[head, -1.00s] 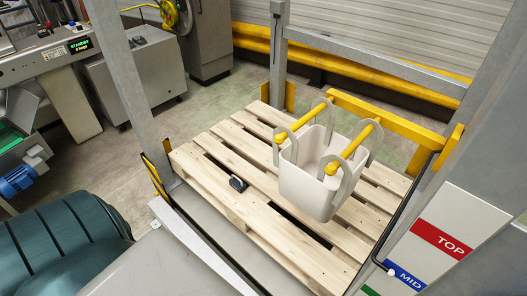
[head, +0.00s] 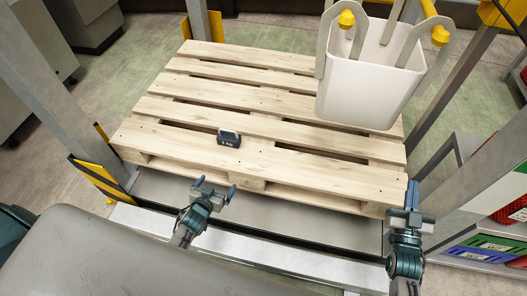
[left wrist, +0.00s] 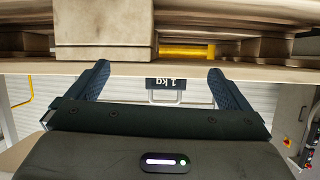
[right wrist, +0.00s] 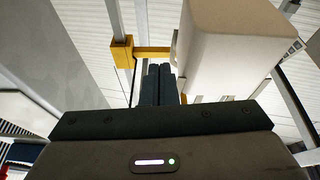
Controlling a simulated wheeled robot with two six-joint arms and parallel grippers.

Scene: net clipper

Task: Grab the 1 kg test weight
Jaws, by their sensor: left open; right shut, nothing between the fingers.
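The 1 kg test weight (head: 229,138) is a small dark block with a pale handle and a "1 kg" label. It stands on the front part of the wooden pallet (head: 190,139). My left gripper (head: 214,187) is open and empty, in front of the pallet's near edge, short of the weight and a little left of it. In the left wrist view the weight (left wrist: 166,84) shows upside down between the spread fingers, beyond the pallet edge. My right gripper (head: 412,190) is shut and empty by the pallet's front right corner. Its closed fingers (right wrist: 158,84) also show in the right wrist view.
Grey metal posts (head: 60,90) rise beside the pallet. The pallet surface around the weight is clear.

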